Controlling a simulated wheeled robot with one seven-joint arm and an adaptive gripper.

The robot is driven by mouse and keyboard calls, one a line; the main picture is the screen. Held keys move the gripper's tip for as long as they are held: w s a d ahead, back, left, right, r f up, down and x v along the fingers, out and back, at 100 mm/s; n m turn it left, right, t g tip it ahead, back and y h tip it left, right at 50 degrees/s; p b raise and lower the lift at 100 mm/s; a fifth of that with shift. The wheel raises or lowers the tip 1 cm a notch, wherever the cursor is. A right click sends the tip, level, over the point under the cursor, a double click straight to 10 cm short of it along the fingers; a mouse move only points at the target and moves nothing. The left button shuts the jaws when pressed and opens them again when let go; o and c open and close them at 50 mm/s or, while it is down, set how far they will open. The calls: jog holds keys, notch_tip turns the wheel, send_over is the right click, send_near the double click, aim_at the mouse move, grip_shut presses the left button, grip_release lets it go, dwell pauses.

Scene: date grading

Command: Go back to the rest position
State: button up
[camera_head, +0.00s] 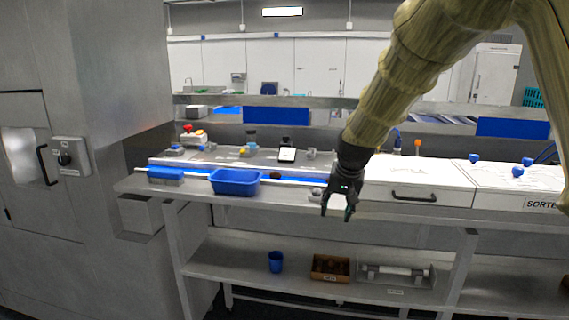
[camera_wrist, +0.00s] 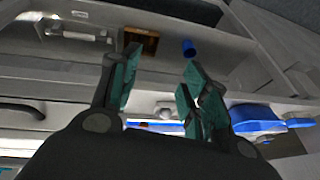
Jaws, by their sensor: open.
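My gripper (camera_head: 340,205) hangs at the end of my arm in front of the bench's front edge, fingers pointing down. A small dark brown item (camera_head: 276,175) lies just right of the tray.
The lower shelf holds a blue cup (camera_head: 275,262), a brown box (camera_head: 330,268) and a grey tray (camera_head: 395,275). A white drawer unit (camera_head: 415,185) stands on the bench to the right. A tall metal cabinet (camera_head: 90,220) is on the left. The space before the bench looks free.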

jog(key=s+d+f+g+b, duration=0.15)
jog(key=s+f, duration=0.35)
jog(key=f, duration=0.8)
jog(key=s+d+f, duration=0.2)
jog(key=s+f, duration=0.4)
jog(key=f, duration=0.6)
jog(key=s+d+f+g, duration=0.15)
jog(key=s+f, duration=0.35)
jog(key=f, duration=0.8)
jog(key=s+d+f, duration=0.1)
jog(key=s+f, duration=0.5)
jog(key=s, duration=0.5)
jog(key=s+d+f+n+g+b, duration=0.1)
jog(key=s+f, duration=0.5)
jog(key=s, duration=0.5)
jog(key=s+d+f+n+b, duration=0.1)
jog(key=s+f, duration=0.5)
jog(key=s, duration=0.6)
jog(key=shift+d+g+h, duration=0.2)
jog(key=shift+g+h, duration=0.1)
jog(key=shift+h, duration=0.1)
